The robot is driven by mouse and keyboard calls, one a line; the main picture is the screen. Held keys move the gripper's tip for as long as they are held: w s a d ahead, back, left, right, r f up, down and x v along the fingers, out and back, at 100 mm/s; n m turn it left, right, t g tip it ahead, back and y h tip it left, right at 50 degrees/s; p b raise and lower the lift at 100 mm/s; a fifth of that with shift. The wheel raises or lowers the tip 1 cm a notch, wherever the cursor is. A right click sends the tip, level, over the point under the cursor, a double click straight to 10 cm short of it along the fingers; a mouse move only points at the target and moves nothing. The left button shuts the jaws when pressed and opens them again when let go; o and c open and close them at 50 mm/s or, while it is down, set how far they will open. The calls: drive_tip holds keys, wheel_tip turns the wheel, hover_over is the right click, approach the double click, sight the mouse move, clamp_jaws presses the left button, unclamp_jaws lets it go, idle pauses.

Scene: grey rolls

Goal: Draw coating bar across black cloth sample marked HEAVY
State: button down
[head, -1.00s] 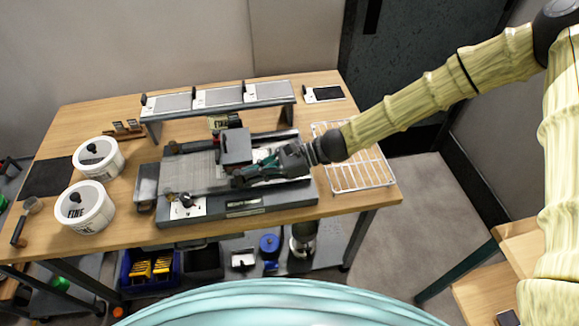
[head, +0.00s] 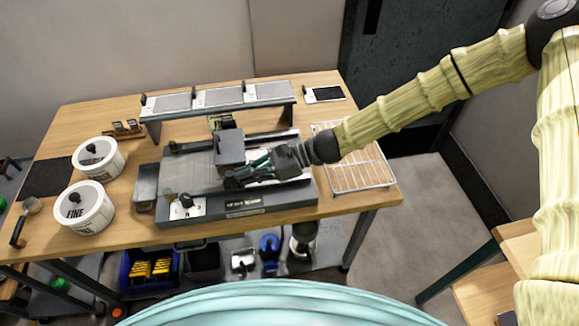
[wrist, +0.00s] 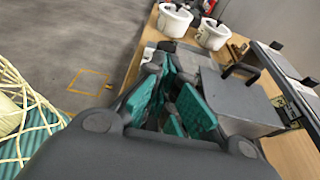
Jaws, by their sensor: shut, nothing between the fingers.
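A flat grey coating bed (head: 240,211) lies mid-table. A pale grey sheet (head: 190,170) lies on it, with a white tag (head: 187,208) and a black clip at its front left; I cannot read the tag. A boxy dark grey block (head: 229,147) stands across the bed; it also shows in the wrist view (wrist: 240,98). The coating bar is not clearly visible. My gripper (head: 236,180), with teal finger pads, is shut and empty, low over the bed just in front of the block. In the wrist view its fingers (wrist: 172,105) are left of the block. I see no readable HEAVY mark.
Two white tubs (head: 84,208) stand at the left, the nearer marked FINE, with a black mat (head: 47,178) beside them. A raised shelf (head: 218,97) with grey samples spans the back. A black sample (head: 324,94) lies back right. A wire rack (head: 358,174) lies right.

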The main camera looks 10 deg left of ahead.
drive_tip(key=shift+d, duration=0.1)
drive_tip(key=d, duration=0.1)
drive_tip(key=w+d+p, duration=0.1)
drive_tip(key=d, duration=0.1)
drive_tip(key=shift+w+d, duration=0.1)
drive_tip(key=shift+d, duration=0.2)
idle(0.5)
drive_tip(key=s+d+f+n+h, duration=0.35)
drive_tip(key=s+d+f, duration=0.45)
drive_tip(key=f, duration=0.3)
drive_tip(key=s+d+f+n+h, duration=0.2)
drive_tip(key=s+d+f+h, duration=0.3)
drive_tip(key=s+d+f, duration=0.5)
drive_tip(key=s+d+f+n+t+h, duration=0.1)
drive_tip(key=s+d+f+n, duration=0.1)
drive_tip(key=d, duration=0.4)
drive_tip(key=s+d+f+n+t+h+b, duration=0.1)
drive_tip(key=s+d+f+n+t+h, duration=0.1)
drive_tip(key=d, duration=0.4)
drive_tip(key=s+d+f+n+t+h, duration=0.1)
drive_tip(key=s+d+f+n+h, duration=0.1)
drive_tip(key=d, duration=0.4)
drive_tip(key=shift+s+d+n+t, duration=0.15)
drive_tip(key=shift+s+n+t, duration=0.15)
drive_tip(key=shift+s+n, duration=0.65)
